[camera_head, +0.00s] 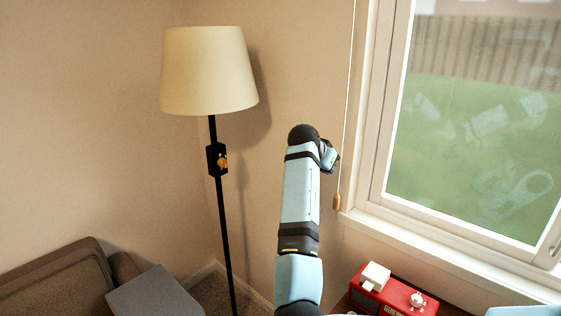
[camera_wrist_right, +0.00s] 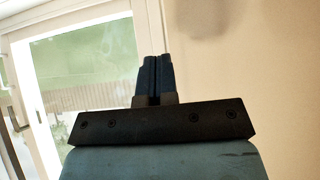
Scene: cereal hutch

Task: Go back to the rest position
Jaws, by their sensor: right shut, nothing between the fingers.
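My right gripper (camera_wrist_right: 153,70) shows in the right wrist view. Its two dark fingers are together, with nothing between them. Beyond the fingers are a window frame on the left and bare wall on the right. In the head view, one of my pale blue and black arms stands up from the bottom middle, in front of the wall and left of the window. It bends at a dark rounded joint, and a short pale blue part shows behind it. No gripper fingers can be seen in the head view.
A floor lamp (camera_head: 210,75) stands left of the raised arm. A window (camera_head: 480,120) with a hanging cord (camera_head: 346,100) is on the right. A red box-like item (camera_head: 397,299) with white things on it is at bottom right. A brown sofa (camera_head: 60,285) is at bottom left.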

